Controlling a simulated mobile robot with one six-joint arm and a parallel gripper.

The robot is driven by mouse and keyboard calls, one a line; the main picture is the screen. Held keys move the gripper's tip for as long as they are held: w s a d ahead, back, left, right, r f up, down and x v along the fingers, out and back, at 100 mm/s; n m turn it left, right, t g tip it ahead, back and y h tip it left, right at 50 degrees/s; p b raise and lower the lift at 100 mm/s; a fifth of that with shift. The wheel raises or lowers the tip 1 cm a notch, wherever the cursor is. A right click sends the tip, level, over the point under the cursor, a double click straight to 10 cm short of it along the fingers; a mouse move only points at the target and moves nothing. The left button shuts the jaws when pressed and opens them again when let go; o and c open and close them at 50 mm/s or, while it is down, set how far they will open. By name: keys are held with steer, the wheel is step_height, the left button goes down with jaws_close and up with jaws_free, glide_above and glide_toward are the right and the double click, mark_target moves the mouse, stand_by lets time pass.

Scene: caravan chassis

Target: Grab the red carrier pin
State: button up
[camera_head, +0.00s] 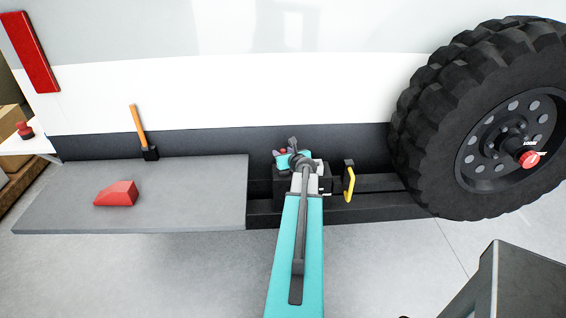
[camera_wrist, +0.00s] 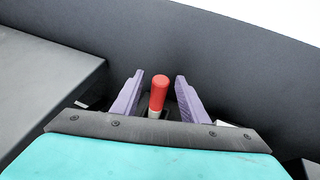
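The red carrier pin (camera_wrist: 159,92) stands upright in the wrist view, with a red rounded top and a paler base. My gripper (camera_wrist: 159,77) has its two purple fingers on either side of the pin, with a visible gap on each side. The fingers are open and do not appear to touch it.
The yellow handle (camera_head: 349,184) is just right of my gripper. A large wheel (camera_head: 420,120) stands further right.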

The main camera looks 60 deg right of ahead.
jaws_close()
steer(key=shift+r, duration=0.1)
